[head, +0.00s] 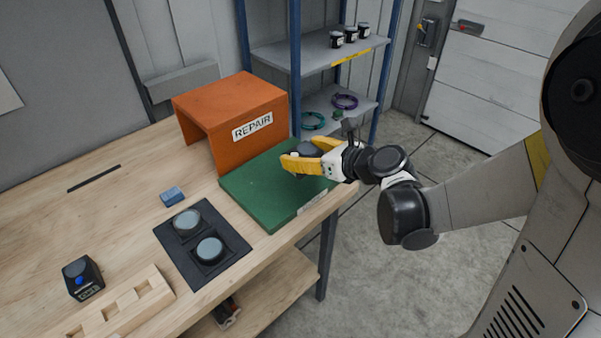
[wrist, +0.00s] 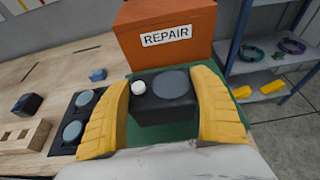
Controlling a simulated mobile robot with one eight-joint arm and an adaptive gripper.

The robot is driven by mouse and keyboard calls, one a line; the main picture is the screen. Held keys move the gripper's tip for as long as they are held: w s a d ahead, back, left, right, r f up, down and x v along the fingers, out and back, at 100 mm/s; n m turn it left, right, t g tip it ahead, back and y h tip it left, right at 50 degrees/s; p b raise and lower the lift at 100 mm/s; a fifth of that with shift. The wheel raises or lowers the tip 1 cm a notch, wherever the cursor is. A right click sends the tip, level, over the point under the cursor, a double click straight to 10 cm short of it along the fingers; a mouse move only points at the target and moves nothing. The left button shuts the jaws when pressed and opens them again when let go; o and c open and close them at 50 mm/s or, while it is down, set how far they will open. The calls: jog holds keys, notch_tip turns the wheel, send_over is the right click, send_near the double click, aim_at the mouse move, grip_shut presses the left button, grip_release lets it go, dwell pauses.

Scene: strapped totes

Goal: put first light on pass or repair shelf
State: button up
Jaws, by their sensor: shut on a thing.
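My gripper (head: 308,160) has yellow fingers and is shut on a black light (wrist: 163,103) with a round grey lens and a small white knob. The light is over the green mat (head: 265,196); I cannot tell whether it touches the mat. The orange shelf marked REPAIR (head: 232,108) stands just behind the mat, and in the wrist view (wrist: 166,35) it is straight beyond the held light. The mat has a white label at its front edge, too small to read. Two round-lensed lights (head: 187,222) (head: 209,251) sit on a black pad left of the mat.
A black device with a blue button (head: 82,278) and a notched wooden block (head: 124,306) are at the table's front left. A small blue block (head: 172,197) lies near the shelf. A blue-framed rack (head: 295,70) stands behind the table.

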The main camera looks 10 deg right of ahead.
jog(key=w+a+f+b, duration=0.1)
jog(key=a+f, duration=0.1)
jog(key=a, duration=0.1)
jog(key=w+a+f+b, duration=0.1)
jog(key=w+a+f, duration=0.1)
jog(key=a, duration=0.1)
jog(key=w+a+f+b, duration=0.2)
jog(key=a+f, duration=0.1)
jog(key=a, duration=0.1)
jog(key=shift+w+a, duration=0.1)
jog(key=shift+w, duration=0.15)
jog(key=shift+f+b, duration=1.05)
jog(key=shift+f, duration=0.9)
jog(key=shift+f, duration=0.15)
jog(key=o, duration=1.4)
jog(key=shift+o, duration=0.2)
